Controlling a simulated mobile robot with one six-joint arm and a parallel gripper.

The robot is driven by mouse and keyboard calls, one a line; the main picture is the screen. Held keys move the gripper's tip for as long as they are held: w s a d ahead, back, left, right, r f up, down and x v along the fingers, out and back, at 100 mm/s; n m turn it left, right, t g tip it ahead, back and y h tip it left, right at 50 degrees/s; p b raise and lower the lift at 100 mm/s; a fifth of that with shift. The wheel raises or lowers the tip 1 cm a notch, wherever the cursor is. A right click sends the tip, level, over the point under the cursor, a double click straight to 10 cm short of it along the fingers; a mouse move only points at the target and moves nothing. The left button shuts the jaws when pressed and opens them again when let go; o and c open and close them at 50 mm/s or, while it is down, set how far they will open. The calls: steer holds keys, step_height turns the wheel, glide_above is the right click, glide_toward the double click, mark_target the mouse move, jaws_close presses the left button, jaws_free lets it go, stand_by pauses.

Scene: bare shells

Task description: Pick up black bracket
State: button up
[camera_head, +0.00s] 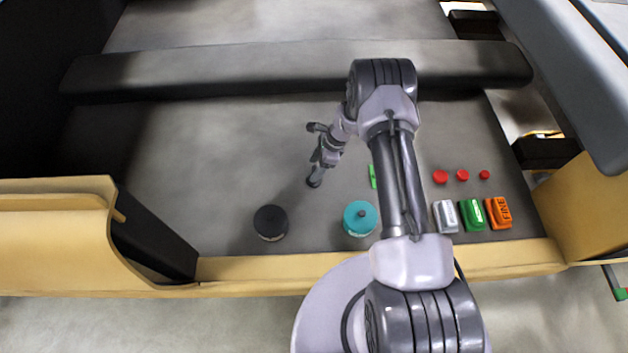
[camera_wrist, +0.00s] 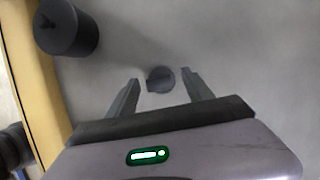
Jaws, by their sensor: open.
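A small dark, rounded piece (camera_wrist: 160,79), which looks like the black bracket, lies on the grey surface in the wrist view. It sits between and slightly ahead of the two fingertips of my gripper (camera_wrist: 162,77), with a gap on each side. My gripper is open and holds nothing. In the head view my gripper (camera_head: 314,154) hangs over the middle of the grey surface, fingers spread. I cannot make out the bracket apart from the fingers in that view.
A black canister (camera_head: 270,222) stands near the front edge, also in the wrist view (camera_wrist: 68,27). A teal canister (camera_head: 360,219) and a green piece (camera_head: 373,176) are nearby. Silver (camera_head: 445,216), green (camera_head: 472,214) and orange (camera_head: 498,212) items and red discs (camera_head: 440,176) lie right.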

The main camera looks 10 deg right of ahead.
mark_target(313, 172)
steer(key=b+x, duration=0.2)
steer(key=x, duration=0.3)
steer(key=shift+s+d+f, duration=0.15)
steer(key=shift+s, duration=0.05)
steer(key=shift+c, duration=0.7)
jaws_close()
